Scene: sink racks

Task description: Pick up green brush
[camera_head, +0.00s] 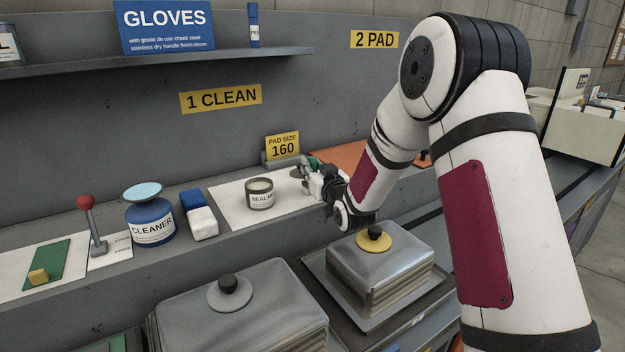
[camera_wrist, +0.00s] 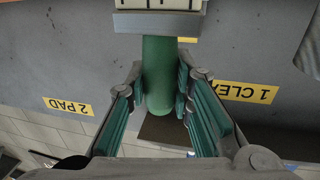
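The green brush shows its handle (camera_wrist: 158,75) in the wrist view, running down from the grey and white head (camera_wrist: 155,22) at the top edge. My gripper (camera_wrist: 161,72) has one finger on each side of the handle, and both fingertips appear to press against it. In the head view my gripper (camera_head: 336,196) is beyond the steel lidded box at the right. A small green part of the brush (camera_head: 313,163) shows just left of it; the rest is largely hidden or too small to make out.
A sealant tin (camera_head: 260,194) stands on a white sheet left of my gripper. The blue cleaner jar (camera_head: 150,222) and a blue-white sponge (camera_head: 199,214) are farther left. Two steel lidded boxes (camera_head: 383,270) (camera_head: 240,310) stand in front. An orange mat (camera_head: 345,155) lies behind.

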